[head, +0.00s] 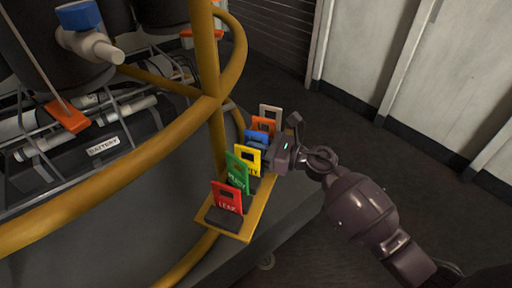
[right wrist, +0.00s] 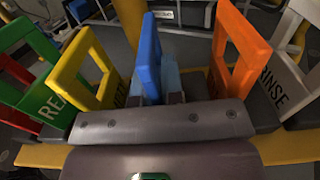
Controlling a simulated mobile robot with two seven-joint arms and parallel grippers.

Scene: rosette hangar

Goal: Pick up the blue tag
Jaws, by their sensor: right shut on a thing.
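The blue tag (head: 255,136) stands in a row of coloured tags on a yellow shelf (head: 236,236), between the yellow tag (head: 247,160) and the orange tag (head: 264,124). In the right wrist view the blue tag (right wrist: 149,58) stands upright in the middle, edge-on to the camera. My right gripper (head: 270,150) reaches in from the right and is shut on the blue tag. The tag's lower part is hidden by the gripper, so I cannot tell whether it still touches its holder. My left gripper is not in view.
The green tag (head: 237,172) and red LEAK tag (head: 227,196) stand nearer; the white tag (head: 270,113) stands at the far end. A yellow post (head: 206,60) and curved rail (head: 130,134) rise close on the left. Open floor (head: 300,235) lies to the right.

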